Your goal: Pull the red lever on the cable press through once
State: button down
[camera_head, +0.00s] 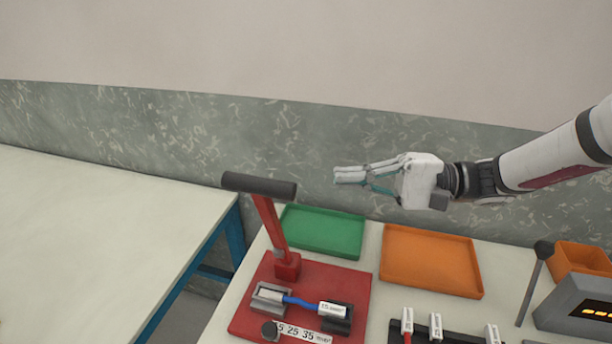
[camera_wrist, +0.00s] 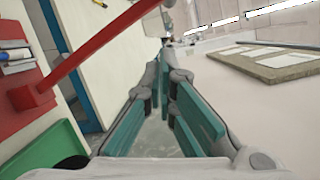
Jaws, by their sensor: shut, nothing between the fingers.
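The cable press has a red base plate (camera_head: 345,279) on the table. Its red lever (camera_head: 270,228) stands nearly upright, leaning slightly left, with a dark grey cross handle (camera_head: 259,185) at the top. A blue cable (camera_head: 300,302) lies across the press between two end pieces. My gripper (camera_head: 338,175) is in the air to the right of the handle, apart from it, shut and empty, pointing left. In the wrist view the red lever (camera_wrist: 90,55) runs diagonally at upper left, and my gripper's teal fingers (camera_wrist: 170,105) are beside it, not touching it.
A green tray (camera_head: 287,246) and an orange tray (camera_head: 388,281) lie behind and right of the press. A grey device (camera_head: 570,318), an orange bin (camera_head: 560,262) and a dark rack (camera_head: 455,338) stand at right. Another table (camera_head: 90,230) is at left, across a gap.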

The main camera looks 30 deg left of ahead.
jog(key=shift+w+f+y, duration=0.1)
jog(key=shift+w+y, duration=0.3)
jog(key=shift+w, duration=0.15)
jog(key=s+a+r+p, duration=0.1)
jog(key=s+a+p, duration=0.1)
jog(key=s+a, duration=0.5)
jog(key=shift+s+a+r, duration=0.25)
jog(key=shift+s+r, duration=0.15)
jog(key=shift+s, duration=0.55)
